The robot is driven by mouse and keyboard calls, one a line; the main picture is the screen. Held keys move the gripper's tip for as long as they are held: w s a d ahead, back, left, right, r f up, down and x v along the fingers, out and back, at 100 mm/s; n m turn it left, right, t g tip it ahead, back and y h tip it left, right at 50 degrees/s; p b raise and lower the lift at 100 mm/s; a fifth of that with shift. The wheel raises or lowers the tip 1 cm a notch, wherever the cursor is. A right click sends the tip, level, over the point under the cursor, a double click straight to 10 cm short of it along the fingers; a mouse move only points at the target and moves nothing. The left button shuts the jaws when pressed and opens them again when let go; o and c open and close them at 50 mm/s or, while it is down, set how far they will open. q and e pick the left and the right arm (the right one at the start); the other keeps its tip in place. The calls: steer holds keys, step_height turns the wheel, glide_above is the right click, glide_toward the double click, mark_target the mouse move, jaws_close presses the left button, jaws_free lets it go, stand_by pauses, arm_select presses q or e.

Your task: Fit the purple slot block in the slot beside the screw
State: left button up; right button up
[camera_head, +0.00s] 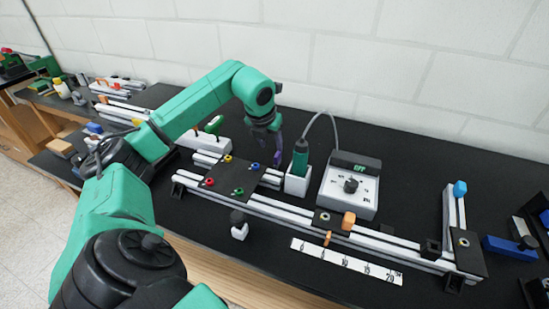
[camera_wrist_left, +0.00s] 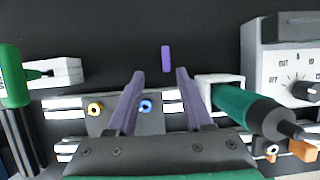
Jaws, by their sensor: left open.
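The purple slot block (camera_wrist_left: 166,58) lies on the black table in the left wrist view, a little beyond my fingertips and roughly in line with the gap between them. My left gripper (camera_wrist_left: 158,74) is open and empty, with its two purple-grey fingers apart. In the head view, my left gripper (camera_head: 270,150) points down behind the extrusion frame (camera_head: 285,207); I cannot make out the block clearly there. Ring-like screws sit on black plates, one at mid-rail (camera_head: 323,216) and one at the right corner (camera_head: 463,241); which one is meant is unclear. My right gripper is out of view.
A plate (camera_head: 232,180) carries coloured screws. An orange block (camera_head: 348,220) is on the front rail. A white ruler (camera_head: 345,262) lies in front.

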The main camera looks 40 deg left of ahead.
mark_target(278, 153)
arm_select(q)
steer(key=w+f+p, duration=0.1)
steer(key=f+p, duration=0.1)
steer(key=w+f+p, duration=0.1)
steer(key=f, duration=0.1)
steer(key=shift+w+d+f, duration=0.1)
steer(key=shift+w+d, duration=0.2)
steer(key=shift+d, duration=0.05)
steer(key=x, duration=0.2)
steer(key=shift+a+f, duration=0.3)
steer(key=shift+a, duration=0.05)
steer(key=shift+d+r, duration=0.1)
steer(key=shift+d, duration=0.05)
jaws_close()
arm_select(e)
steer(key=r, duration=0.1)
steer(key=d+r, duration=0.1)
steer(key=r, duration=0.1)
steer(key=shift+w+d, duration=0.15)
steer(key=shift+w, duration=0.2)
